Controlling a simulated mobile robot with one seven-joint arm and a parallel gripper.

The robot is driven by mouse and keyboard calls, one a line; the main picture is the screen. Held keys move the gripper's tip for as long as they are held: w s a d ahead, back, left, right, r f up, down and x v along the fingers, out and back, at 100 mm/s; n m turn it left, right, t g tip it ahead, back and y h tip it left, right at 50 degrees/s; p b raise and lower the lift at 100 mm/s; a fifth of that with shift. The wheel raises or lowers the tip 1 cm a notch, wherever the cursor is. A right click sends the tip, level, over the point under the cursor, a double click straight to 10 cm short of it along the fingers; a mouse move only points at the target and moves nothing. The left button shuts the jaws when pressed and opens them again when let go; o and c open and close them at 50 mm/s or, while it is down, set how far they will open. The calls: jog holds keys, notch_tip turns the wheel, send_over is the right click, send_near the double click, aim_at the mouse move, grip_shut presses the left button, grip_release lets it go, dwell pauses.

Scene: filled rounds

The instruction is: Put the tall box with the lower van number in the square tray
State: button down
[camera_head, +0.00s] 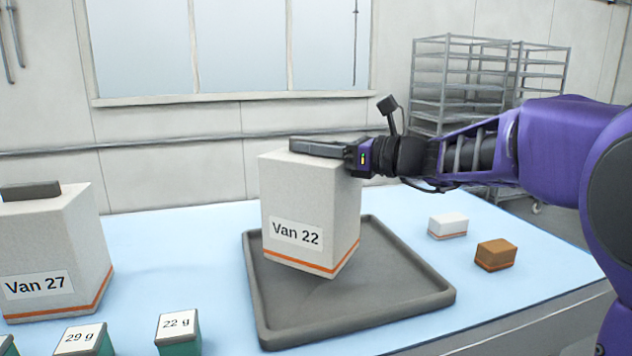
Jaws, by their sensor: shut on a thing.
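The tall pale box labelled "Van 22" (290,195) has an orange stripe near its base. My gripper (320,149) is at the top of this box, shut on it; its fingers hide the detail of the grip. The box is over the back left part of the dark grey square tray (385,297), inside its rim as seen here. I cannot tell for sure whether its base touches the tray floor. The other tall box, labelled "Van 27" (50,245), stands on the table at the left, with a dark grip on top, partly cut off by the frame.
Small green boxes with pale tops, marked "29 g" (83,338) and "22 g" (178,333), stand at the front left. A small white box (447,226) and a small brown box (496,255) are right of the tray. Wire racks (475,85) stand behind the table.

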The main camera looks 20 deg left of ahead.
jog(key=shift+f+b, duration=0.4)
jog(key=shift+f, duration=1.45)
jog(key=shift+f, duration=0.2)
jog(key=c, duration=0.7)
grip_release()
jog(key=shift+r, duration=0.1)
jog(key=v, duration=1.2)
jog(key=shift+r+p, duration=0.15)
jog(key=shift+p, duration=0.2)
